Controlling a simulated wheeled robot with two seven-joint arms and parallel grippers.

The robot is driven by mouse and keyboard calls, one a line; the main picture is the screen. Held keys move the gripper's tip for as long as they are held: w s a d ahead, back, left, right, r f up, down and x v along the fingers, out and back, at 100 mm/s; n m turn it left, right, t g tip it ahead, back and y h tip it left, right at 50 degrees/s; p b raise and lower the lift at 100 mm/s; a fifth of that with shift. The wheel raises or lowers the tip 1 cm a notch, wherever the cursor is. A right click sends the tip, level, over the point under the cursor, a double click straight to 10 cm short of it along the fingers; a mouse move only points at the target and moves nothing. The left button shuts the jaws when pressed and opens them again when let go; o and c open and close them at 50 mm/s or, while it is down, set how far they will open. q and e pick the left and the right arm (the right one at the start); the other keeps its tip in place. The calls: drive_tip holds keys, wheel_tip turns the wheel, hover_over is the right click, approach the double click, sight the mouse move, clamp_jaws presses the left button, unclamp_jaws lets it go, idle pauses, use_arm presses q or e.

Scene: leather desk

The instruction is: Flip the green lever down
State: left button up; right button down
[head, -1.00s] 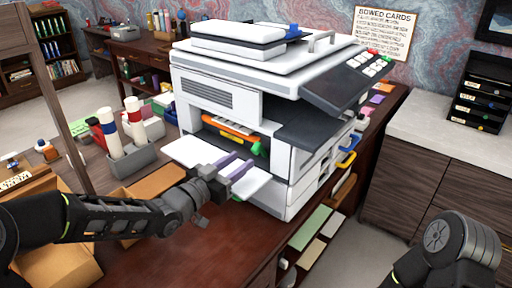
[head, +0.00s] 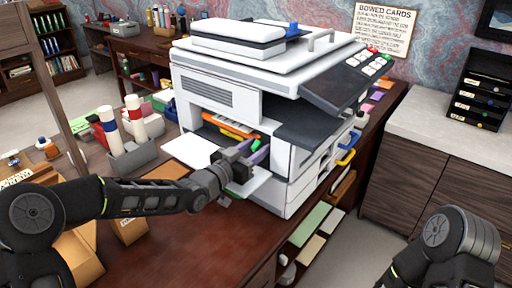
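The white printer (head: 218,96) stands on the dark red desk with its front opening showing an orange bar (head: 232,131). The green lever (head: 265,141) is at the right end of this opening, mostly hidden by my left gripper. My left gripper (head: 258,151) reaches in from the left over the printer's white tray, its purple fingers pointing into the opening at the lever. The fingers look apart; whether they touch the lever, I cannot tell. Part of my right arm shows at the lower right; its gripper is out of view.
A grey holder (head: 136,158) with red, white and blue tubes stands left of the printer. Cardboard boxes (head: 131,228) lie below my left arm. The white tray (head: 190,150) juts out under my gripper. A blue handle and a yellow handle (head: 347,157) are on the printer's right side.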

use_arm(q)
drive_tip(key=shift+c, duration=0.2)
clamp_jaws()
idle(1.1)
